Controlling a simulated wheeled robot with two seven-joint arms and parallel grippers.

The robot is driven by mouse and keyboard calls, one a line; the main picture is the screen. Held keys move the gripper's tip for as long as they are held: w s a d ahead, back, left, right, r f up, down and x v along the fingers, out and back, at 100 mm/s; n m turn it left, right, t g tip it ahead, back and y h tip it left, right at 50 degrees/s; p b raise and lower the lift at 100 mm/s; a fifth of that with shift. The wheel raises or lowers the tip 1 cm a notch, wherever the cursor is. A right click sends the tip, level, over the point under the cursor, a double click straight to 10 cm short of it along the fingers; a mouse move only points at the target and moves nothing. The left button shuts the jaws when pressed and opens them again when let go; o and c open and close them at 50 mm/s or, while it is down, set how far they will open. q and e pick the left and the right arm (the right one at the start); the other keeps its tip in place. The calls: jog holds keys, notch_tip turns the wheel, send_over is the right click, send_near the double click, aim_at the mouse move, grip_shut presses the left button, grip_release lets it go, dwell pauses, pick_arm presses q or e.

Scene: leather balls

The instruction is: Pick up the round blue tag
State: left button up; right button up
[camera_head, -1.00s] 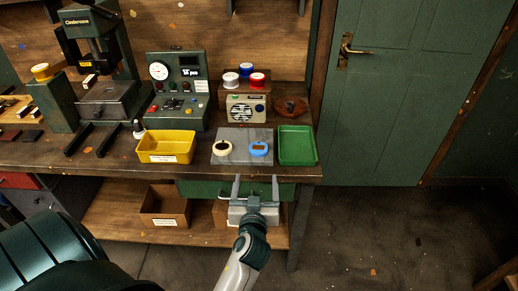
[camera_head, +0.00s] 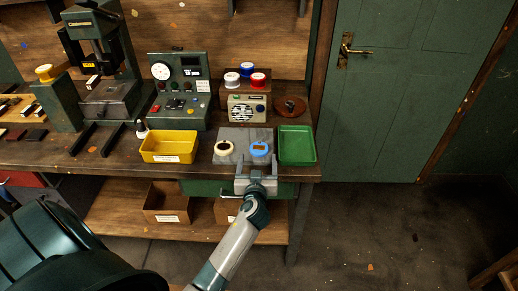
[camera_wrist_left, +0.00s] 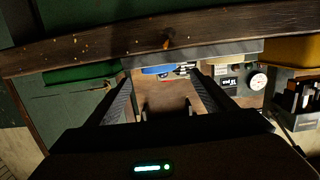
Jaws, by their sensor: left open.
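The round blue tag (camera_head: 260,149) lies on the right part of a grey plate (camera_head: 241,135) near the bench's front edge. A round cream tag (camera_head: 223,148) lies to its left on the same plate. My left gripper (camera_head: 257,162) is open and empty at the bench's front edge, just in front of the blue tag, with its fingers pointing toward it. In the left wrist view, a blue edge of the tag (camera_wrist_left: 157,71) shows beyond the open fingers (camera_wrist_left: 160,82). I cannot tell whether any finger touches it. My right gripper is out of view.
A green tray (camera_head: 297,130) stands right of the plate and a yellow bin (camera_head: 168,158) left of it. A radio-like box (camera_head: 247,108) and several coloured spools stand behind. The bench's front edge (camera_head: 120,165) runs below the gripper.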

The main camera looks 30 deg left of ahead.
aim_at(259, 150)
pick_arm(q)
jog(key=shift+p+x, duration=0.65)
jog(key=shift+x, duration=0.15)
jog(key=p+x, duration=0.1)
jog(key=x, duration=0.1)
jog(key=shift+w, duration=0.4)
jog(key=shift+w+a+f, duration=0.15)
jog(key=shift+w+a, duration=0.15)
jog(key=shift+w, duration=0.1)
jog(key=shift+c, duration=0.6)
jog(key=c, duration=1)
